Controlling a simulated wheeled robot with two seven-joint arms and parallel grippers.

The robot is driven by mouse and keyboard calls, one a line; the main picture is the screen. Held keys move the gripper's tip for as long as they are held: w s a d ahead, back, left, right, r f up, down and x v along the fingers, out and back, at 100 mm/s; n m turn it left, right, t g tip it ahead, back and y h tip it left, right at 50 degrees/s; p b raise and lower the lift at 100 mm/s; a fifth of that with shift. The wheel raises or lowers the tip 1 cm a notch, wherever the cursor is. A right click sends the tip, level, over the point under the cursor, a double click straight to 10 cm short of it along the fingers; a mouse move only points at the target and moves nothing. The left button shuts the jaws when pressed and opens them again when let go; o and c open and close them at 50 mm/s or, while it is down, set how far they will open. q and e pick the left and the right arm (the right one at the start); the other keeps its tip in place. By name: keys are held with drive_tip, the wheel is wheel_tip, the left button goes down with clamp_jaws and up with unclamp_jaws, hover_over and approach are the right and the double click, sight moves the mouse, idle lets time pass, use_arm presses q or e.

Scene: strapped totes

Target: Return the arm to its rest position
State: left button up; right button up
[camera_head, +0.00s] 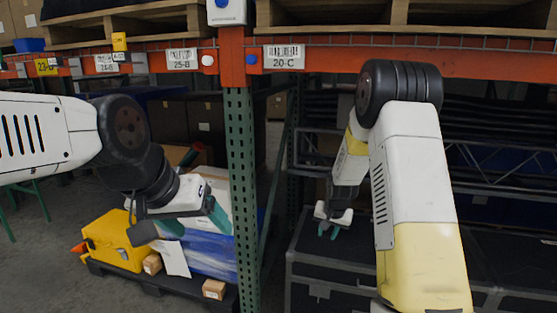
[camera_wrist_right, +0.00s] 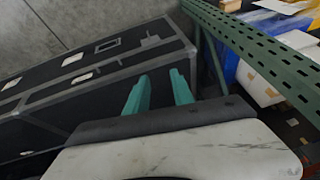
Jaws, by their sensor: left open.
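My left gripper (camera_head: 194,223) is at the end of the arm from the left. Its teal fingers are apart, with nothing clearly held between them, in front of the blue-wrapped load. My right arm (camera_head: 410,180) rises at the right and folds down behind itself. My right gripper (camera_head: 328,232) hangs pointing down above the black cases, right of the green post. In the right wrist view its two teal fingers (camera_wrist_right: 160,92) stand apart with an empty gap between them. A black case (camera_wrist_right: 95,75) with grey edges shows beyond them.
The green perforated rack post (camera_head: 241,190) stands between the grippers; an orange beam (camera_head: 400,58) crosses above. At lower left are a yellow case (camera_head: 112,240) and a blue-wrapped load (camera_head: 208,252) on a dark pallet. Black cases (camera_head: 340,252) fill the lower right. Grey floor (camera_head: 45,265) is open at far left.

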drive_tip(key=s+a+r+n+y, duration=0.1)
drive_tip(key=s+r, duration=0.5)
drive_tip(key=r, duration=0.3)
drive_tip(key=s+r+n, duration=0.1)
drive_tip(key=s+r, duration=0.6)
drive_tip(key=r, duration=0.3)
drive_tip(key=s+r+n, duration=0.1)
drive_tip(key=s+r, duration=0.2)
drive_tip(key=s, duration=0.7)
drive_tip(key=s+a+r+n+t+y, duration=0.1)
drive_tip(key=s+r, duration=0.3)
drive_tip(key=s, duration=0.6)
drive_tip(key=shift+a, duration=0.15)
drive_tip(key=shift+o, duration=0.3)
